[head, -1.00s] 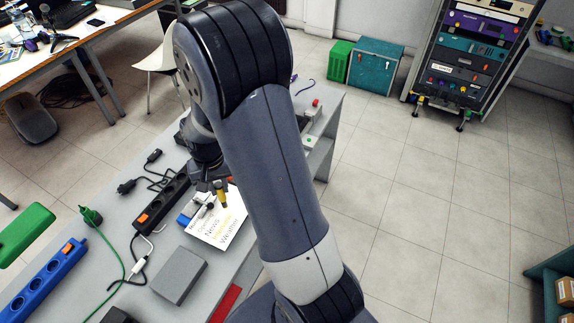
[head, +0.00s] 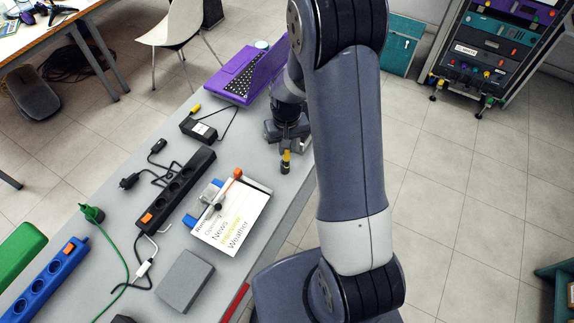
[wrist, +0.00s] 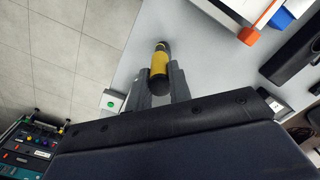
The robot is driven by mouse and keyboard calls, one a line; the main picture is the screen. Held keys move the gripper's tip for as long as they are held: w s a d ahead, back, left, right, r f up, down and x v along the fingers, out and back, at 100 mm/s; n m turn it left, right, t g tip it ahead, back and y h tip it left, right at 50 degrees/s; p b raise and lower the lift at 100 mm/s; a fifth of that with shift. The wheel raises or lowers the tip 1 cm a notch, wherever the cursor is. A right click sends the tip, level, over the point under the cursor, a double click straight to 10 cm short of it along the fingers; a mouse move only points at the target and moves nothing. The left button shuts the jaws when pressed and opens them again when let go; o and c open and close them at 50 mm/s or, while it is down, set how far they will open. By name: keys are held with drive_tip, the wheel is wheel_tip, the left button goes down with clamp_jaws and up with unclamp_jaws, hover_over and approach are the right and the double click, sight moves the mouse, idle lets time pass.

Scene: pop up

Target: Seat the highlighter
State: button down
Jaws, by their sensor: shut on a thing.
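My gripper (head: 287,148) is shut on a yellow highlighter (head: 286,162) with dark ends. It holds the highlighter pointing down, over the grey table right of the printed sheet. In the wrist view the highlighter (wrist: 158,68) sits between the two grey fingers of my gripper (wrist: 161,80). The white printed sheet (head: 222,243) lies on a board and has one line in yellow. A small grey and blue piece and an orange-ended piece (head: 238,173) are at its top edge. I cannot tell whether the highlighter touches the table.
A black power strip (head: 182,185) and a grey block (head: 182,280) lie left of the sheet. A black adapter (head: 199,131) and a purple laptop (head: 232,80) are farther back. In the wrist view a white box with a green button (wrist: 111,101) is near the table edge.

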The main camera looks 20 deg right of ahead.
idle(0.6)
drive_tip(key=shift+w, duration=0.6)
drive_tip(key=shift+w, duration=0.15)
drive_tip(key=shift+w, duration=0.4)
drive_tip(key=shift+b, duration=0.3)
drive_tip(key=shift+f, duration=0.25)
drive_tip(key=shift+f+b, duration=2.25)
drive_tip(key=shift+f, duration=0.25)
